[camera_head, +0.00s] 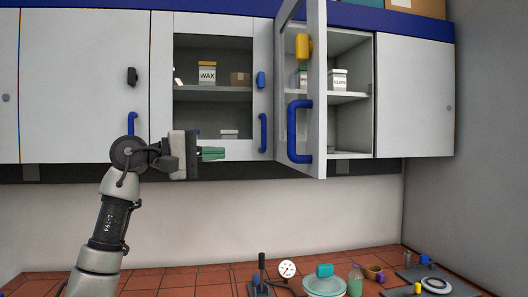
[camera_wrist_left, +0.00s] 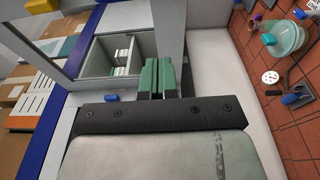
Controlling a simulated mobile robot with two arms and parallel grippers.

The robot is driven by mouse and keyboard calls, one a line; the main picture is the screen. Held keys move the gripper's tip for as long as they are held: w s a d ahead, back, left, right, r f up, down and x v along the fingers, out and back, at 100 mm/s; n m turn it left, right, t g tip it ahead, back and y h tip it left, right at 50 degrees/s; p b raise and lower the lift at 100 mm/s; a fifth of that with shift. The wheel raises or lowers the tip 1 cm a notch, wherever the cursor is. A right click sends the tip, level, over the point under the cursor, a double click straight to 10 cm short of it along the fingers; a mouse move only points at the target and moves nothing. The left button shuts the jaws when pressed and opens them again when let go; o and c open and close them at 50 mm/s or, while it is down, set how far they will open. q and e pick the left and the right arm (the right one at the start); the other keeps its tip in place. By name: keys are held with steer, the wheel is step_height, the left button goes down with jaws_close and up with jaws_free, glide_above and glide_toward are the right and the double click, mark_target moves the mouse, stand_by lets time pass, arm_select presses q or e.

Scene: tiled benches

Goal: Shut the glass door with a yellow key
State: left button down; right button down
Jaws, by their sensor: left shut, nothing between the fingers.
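The glass door (camera_head: 316,100) with the yellow key (camera_head: 303,46) stands open, swung out from the wall cabinet toward me. It carries a blue handle (camera_head: 292,128) low on its face. Its open compartment (camera_head: 352,115) shows to the right, with a shelf and white labelled boxes. My left gripper (camera_head: 220,153) has green fingers, which are together and empty. It is in front of the lower edge of the neighbouring glass door, left of the open door and apart from it. In the left wrist view the fingers (camera_wrist_left: 160,76) are also together. My right gripper is not in view.
A closed glass door with a blue key (camera_head: 261,80) is left of the open one. White closed doors (camera_head: 415,95) flank them. Below, a red tiled bench (camera_head: 200,282) holds a glass bowl (camera_head: 324,287), a bottle (camera_head: 355,280) and several small items. The wall between is bare.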

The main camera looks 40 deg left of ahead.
arm_select(q)
steer(key=w+d+p, duration=0.5)
steer(key=w+d, duration=0.3)
steer(key=w, duration=0.1)
steer(key=shift+d, duration=0.4)
steer(key=shift+w, duration=0.1)
